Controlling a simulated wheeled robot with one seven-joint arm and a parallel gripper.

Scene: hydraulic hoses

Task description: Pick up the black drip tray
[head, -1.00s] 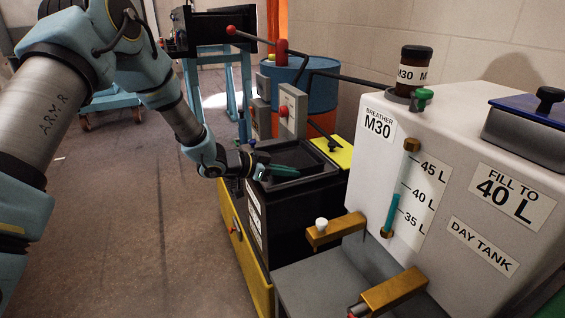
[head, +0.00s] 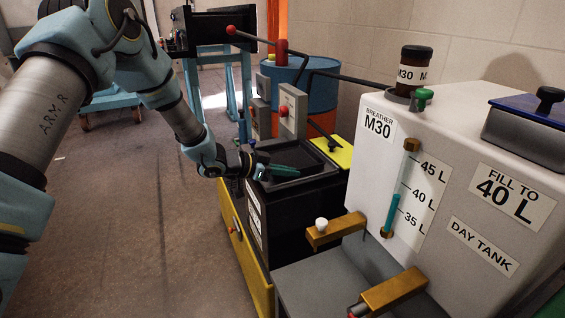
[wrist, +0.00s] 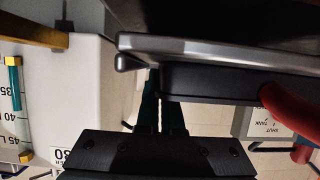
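The black drip tray (head: 318,178) sits on top of a dark cabinet beside the day tank in the head view. Its grey rim (wrist: 215,52) and dark outer wall (wrist: 215,86) fill the upper right of the wrist view. My gripper (head: 278,168) is at the left side of the tray, with a teal finger lying over it. In the wrist view my gripper (wrist: 160,100) has its two teal fingers close together, a narrow gap between them, running up to the rim. The tray wall hides part of the right finger, so a hold on the rim cannot be confirmed.
The white day tank (head: 440,170) with its sight gauge and brass fittings stands right of the cabinet (head: 290,210). Grey boxes (head: 291,108) and a blue drum (head: 315,90) are behind the tray. A red handle (wrist: 288,112) shows near the tray.

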